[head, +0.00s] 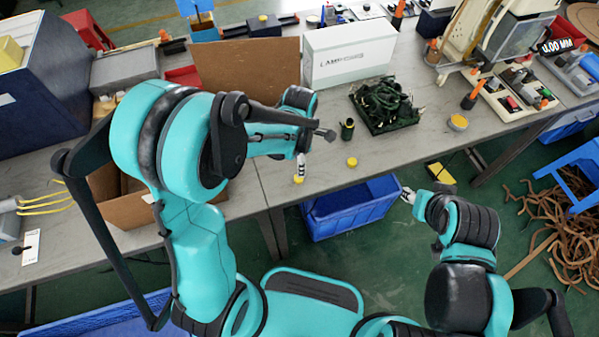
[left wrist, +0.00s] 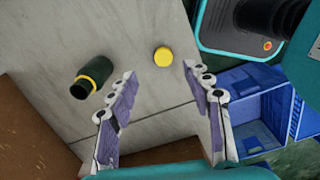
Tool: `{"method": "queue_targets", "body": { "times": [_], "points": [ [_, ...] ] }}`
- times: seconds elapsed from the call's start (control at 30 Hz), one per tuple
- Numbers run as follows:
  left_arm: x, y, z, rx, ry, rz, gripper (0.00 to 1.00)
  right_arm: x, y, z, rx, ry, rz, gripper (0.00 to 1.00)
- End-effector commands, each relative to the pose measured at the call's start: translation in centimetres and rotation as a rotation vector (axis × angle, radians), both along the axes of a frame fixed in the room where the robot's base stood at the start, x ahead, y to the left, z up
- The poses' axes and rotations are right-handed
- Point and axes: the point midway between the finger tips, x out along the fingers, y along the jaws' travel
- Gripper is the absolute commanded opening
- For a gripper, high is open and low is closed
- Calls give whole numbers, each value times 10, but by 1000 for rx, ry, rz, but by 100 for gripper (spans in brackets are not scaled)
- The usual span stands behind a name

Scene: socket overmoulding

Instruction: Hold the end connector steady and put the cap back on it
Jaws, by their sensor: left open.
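The dark green end connector (head: 347,129) with a yellow ring appears to stand upright on the table; it also shows in the left wrist view (left wrist: 88,80). A round yellow cap (head: 351,161) lies on the table between the connector and the front edge, apart from it; it also shows in the left wrist view (left wrist: 162,56). My left gripper (head: 301,168) is left of the cap; in its wrist view (left wrist: 159,76) the fingers are spread and empty, with the cap beyond their tips. My right gripper (head: 407,196) is low, off the table's front edge; its fingers are too small to read.
A small yellow piece (head: 298,179) shows just below my left fingertips. A tray of tangled dark green parts (head: 385,106) sits behind the connector, with a white box (head: 347,54) behind. A blue bin (head: 350,209) is below the front edge. Another yellow round piece (head: 458,122) lies right.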

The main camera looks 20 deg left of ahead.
Motion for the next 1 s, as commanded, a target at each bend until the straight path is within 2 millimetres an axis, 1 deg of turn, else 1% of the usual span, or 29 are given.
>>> {"method": "queue_targets", "body": {
  "times": [0.23, 0.47, 0.73, 0.8, 0.87, 1.0],
  "points": [
    [0, 0, -3, 0, -1, -2, 50, 0, 0, -2, 0, 0, 0, 40],
    [0, 0, -26, -1, -1, -3, 50, 0, 0, -12, 0, 0, 0, 40],
    [-1, 0, -26, -1, -1, -3, 50, 0, 0, -11, 0, 0, 0, 40],
    [-1, 0, -28, -1, -1, -3, 50, 0, 0, -13, 0, 0, 0, 40],
    [-1, 1, -33, -1, -1, -3, 50, 0, 0, -16, 0, 0, 0, 40],
    [-5, 2, -54, -1, -1, -3, 50, 0, 0, -29, 0, 0, 0, 40]
  ]
}}
